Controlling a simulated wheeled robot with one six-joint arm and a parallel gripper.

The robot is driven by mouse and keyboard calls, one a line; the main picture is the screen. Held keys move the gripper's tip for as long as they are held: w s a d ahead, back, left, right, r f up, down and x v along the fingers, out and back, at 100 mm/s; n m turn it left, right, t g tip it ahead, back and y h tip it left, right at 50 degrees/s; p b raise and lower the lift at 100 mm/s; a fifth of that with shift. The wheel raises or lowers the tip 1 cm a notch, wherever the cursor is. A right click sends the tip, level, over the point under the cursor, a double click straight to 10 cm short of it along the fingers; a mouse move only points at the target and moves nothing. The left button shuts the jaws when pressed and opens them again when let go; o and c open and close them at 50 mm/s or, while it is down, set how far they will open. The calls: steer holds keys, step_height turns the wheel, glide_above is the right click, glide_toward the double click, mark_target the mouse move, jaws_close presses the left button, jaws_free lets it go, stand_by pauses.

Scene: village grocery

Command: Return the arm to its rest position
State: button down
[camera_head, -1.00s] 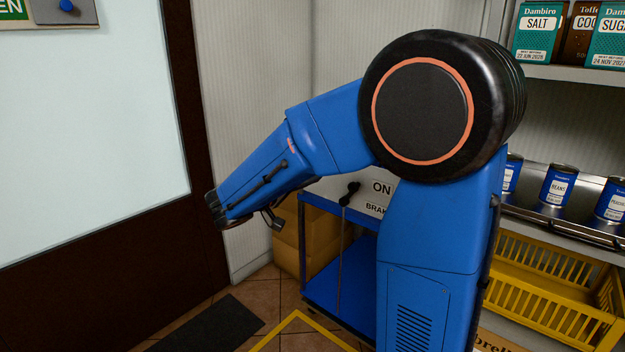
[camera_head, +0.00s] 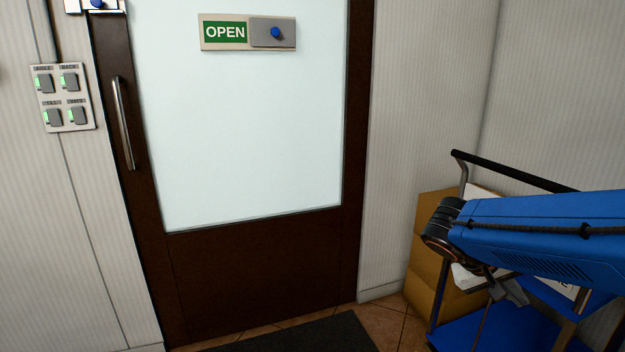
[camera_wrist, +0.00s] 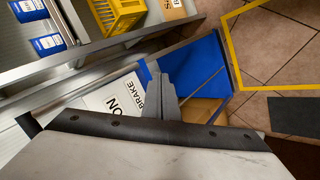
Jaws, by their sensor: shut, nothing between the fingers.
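My blue arm reaches in from the right edge of the head view, with its dark wrist at its left end. My gripper (camera_head: 512,292) hangs below the wrist, small and partly dark against a blue trolley (camera_head: 470,333). In the wrist view my gripper (camera_wrist: 160,88) shows as grey fingers close together with nothing between them. The trolley's blue deck (camera_wrist: 198,68) lies beyond the fingers, and its white sign (camera_wrist: 117,100) reading "ON" and "BRAKE" is beside them. I cannot tell the exact gap between gripper and trolley.
A brown door (camera_head: 260,275) with a pale pane and an OPEN sign (camera_head: 225,32) stands left of the arm. Cardboard boxes (camera_head: 425,285) are stacked behind the trolley. A dark mat (camera_head: 310,336) lies before the door.

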steer(key=s+a+f+n+t+y, duration=0.3)
steer(key=s+a+f+y, duration=0.1)
steer(key=s+a+y, duration=0.5)
steer(key=s+a, duration=0.2)
steer(key=a, duration=0.2)
steer(key=shift+f+t, duration=0.2)
steer(key=shift+t, duration=0.2)
